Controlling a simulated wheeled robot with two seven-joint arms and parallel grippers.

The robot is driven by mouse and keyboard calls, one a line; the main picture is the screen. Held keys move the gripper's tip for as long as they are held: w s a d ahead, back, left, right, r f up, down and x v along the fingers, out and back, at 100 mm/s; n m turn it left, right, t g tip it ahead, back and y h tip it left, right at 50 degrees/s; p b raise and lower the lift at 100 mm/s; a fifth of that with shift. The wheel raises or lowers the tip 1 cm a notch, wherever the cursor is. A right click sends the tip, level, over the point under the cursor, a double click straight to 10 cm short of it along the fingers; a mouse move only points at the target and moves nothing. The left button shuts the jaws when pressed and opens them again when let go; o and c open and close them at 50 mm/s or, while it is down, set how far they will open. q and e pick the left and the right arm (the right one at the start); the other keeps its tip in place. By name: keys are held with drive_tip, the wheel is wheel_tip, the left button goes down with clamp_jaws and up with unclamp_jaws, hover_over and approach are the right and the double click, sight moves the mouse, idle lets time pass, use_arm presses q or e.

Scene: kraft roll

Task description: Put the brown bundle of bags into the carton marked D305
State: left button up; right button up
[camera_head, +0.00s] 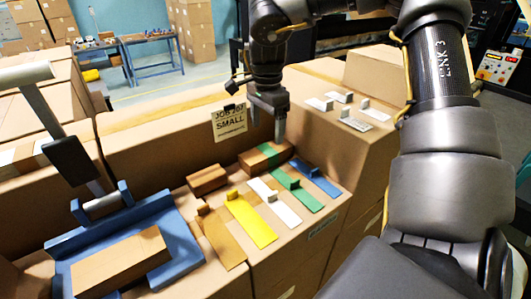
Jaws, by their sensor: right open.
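A flat brown bundle (222,240) with a small upright tab lies at the left end of a row of coloured flat bundles on a carton top. I take it as the brown bundle of bags. My right gripper (279,130) points down behind the row, above a brown block with a green band (262,158). It is apart from the brown bundle, which lies to its lower left. Its jaws are open and I see nothing held. No D305 mark is readable; a small label (323,225) on the front carton is too small to read. My left gripper is out of view.
Yellow (250,222), white (274,201), green (300,194) and blue (318,178) bundles lie beside it. A small brown block (207,179) sits behind. A blue stand (182,248) with a brown box (122,262) is at left. A "SMALL" sign (229,122) stands behind.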

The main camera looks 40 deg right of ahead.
sight(267, 149)
drive_tip(key=shift+d+f, duration=0.1)
drive_tip(key=shift+f, duration=0.55)
drive_tip(key=shift+s+f, duration=0.1)
drive_tip(key=shift+f, duration=0.1)
wheel_tip(267, 149, down, 4)
drive_tip(key=shift+f+p, duration=0.25)
drive_tip(key=shift+p, duration=0.65)
drive_tip(key=shift+w+f, duration=0.2)
drive_tip(key=shift+s, duration=0.15)
drive_tip(key=shift+c, duration=0.8)
drive_tip(key=c, duration=1.1)
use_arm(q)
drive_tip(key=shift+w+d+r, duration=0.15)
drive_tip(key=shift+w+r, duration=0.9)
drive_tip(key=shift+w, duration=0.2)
use_arm(e)
drive_tip(key=shift+r, duration=0.15)
